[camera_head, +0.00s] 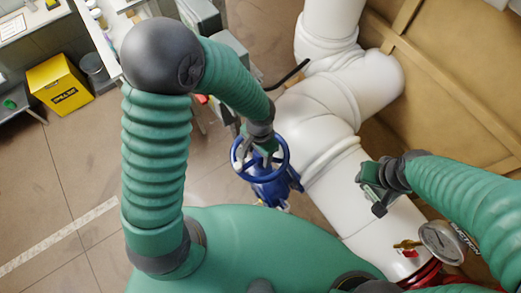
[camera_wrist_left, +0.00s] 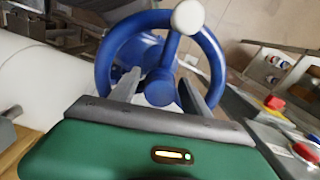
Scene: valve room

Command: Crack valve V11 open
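A blue valve with a round handwheel (camera_head: 281,172) stands beside the large white pipe in the head view; no V11 label can be read. The handwheel also fills the upper middle of the left wrist view (camera_wrist_left: 103,62), with its hub, spokes and a white knob on the rim. My left gripper (camera_head: 262,158) is at the wheel, partly hiding it. In the left wrist view its two fingers (camera_wrist_left: 160,92) are apart, either side of the hub, with nothing clearly clamped; contact cannot be told. My right gripper (camera_head: 374,197) is over the white pipe, away from the valve; its finger gap is unclear.
The white pipe (camera_head: 315,110) runs along the valve's right side. A pressure gauge (camera_head: 441,242) and a small red-and-yellow valve (camera_head: 407,246) sit near my right arm. A yellow box (camera_head: 60,84) stands on the floor at left. A control box with buttons (camera_wrist_left: 285,140) is right in the wrist view.

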